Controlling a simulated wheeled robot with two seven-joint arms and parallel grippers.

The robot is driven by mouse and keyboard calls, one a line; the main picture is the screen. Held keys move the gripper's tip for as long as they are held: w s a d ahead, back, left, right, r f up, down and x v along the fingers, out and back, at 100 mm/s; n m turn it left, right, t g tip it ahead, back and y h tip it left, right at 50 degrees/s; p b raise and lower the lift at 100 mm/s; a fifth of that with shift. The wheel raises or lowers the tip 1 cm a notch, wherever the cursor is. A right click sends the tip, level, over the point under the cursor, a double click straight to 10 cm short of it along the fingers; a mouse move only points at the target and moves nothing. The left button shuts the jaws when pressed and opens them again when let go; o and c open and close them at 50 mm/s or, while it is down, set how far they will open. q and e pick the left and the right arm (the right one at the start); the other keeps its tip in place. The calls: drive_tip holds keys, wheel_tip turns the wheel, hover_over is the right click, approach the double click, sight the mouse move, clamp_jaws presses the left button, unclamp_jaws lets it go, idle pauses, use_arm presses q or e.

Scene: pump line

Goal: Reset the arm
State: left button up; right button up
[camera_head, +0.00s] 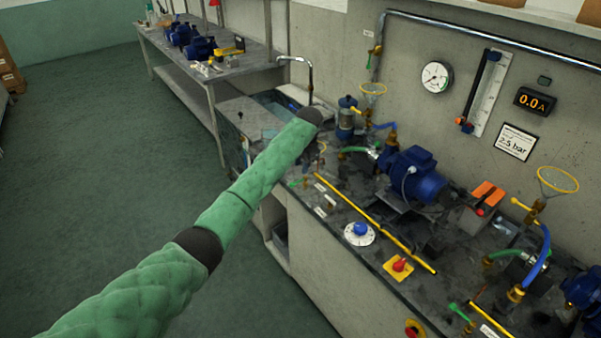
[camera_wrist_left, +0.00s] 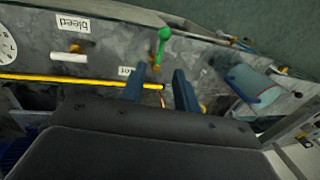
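My left arm (camera_head: 160,282), in a green quilted sleeve, reaches from the lower left over the front edge of the bench in the head view. Its dark wrist end is near the sink, and the gripper is mostly hidden behind it. In the left wrist view the left gripper (camera_wrist_left: 158,78) has its two dark fingers apart, with nothing clearly held between them. The end of a yellow rail (camera_wrist_left: 85,80) and a green-handled valve (camera_wrist_left: 163,45) show near the fingertips. My right gripper is not in view.
The bench holds a blue pump (camera_head: 415,175), a yellow rail (camera_head: 375,222), a white dial with a blue knob (camera_head: 360,232) and a red stop button (camera_head: 399,264). A tap (camera_head: 308,80) rises behind the sink. Open green floor (camera_head: 90,150) lies left.

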use_arm(q)
drive_tip(key=shift+r, duration=0.3)
drive_tip(key=shift+f, duration=0.1)
